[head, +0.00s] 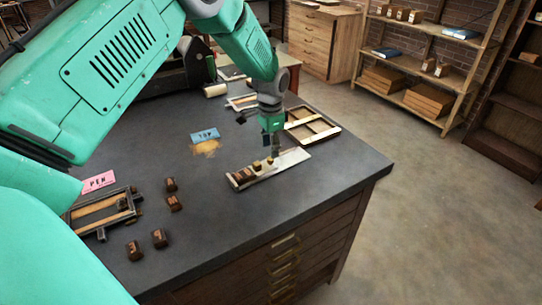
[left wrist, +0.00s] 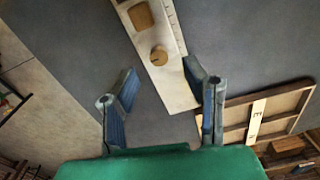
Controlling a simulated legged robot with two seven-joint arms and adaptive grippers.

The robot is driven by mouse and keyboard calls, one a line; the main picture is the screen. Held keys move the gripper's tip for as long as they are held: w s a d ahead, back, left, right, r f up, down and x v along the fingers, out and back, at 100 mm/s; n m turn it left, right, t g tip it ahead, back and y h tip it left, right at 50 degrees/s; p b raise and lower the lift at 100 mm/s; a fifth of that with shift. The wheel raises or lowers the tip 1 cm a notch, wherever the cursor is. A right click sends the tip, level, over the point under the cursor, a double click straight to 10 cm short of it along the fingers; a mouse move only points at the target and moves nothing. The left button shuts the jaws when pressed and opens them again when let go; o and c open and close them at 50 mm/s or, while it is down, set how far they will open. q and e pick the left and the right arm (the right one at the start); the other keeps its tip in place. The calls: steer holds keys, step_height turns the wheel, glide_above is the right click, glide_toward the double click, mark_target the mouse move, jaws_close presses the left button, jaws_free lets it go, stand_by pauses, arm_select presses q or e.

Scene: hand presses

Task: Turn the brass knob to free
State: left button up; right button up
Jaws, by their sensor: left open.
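A pale metal tray-like stick (head: 291,158) lies on the dark tabletop, with dark brown blocks at its left end and small brass-coloured parts along it. A round brass knob (left wrist: 158,56) stands out on the stick's pale plate (left wrist: 176,90) in the left wrist view; in the head view it is small, just below the gripper. My left gripper (head: 275,152) points down over the stick. In the left wrist view its two fingers (left wrist: 160,70) are apart, with the knob in line with the gap near their tips. I cannot tell any contact. My right gripper is not in view.
A wooden frame (head: 324,134) lies close to the right of the gripper. A blue card (head: 205,134), a pink card (head: 98,182), a dark framed device (head: 101,213) and several brown blocks (head: 160,238) lie to the left. The tabletop in front is clear.

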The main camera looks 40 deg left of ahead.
arm_select(q)
step_height(320, 180, up, 8)
steer(key=shift+f, duration=0.25)
steer(key=shift+d, duration=0.1)
stand_by(0.4)
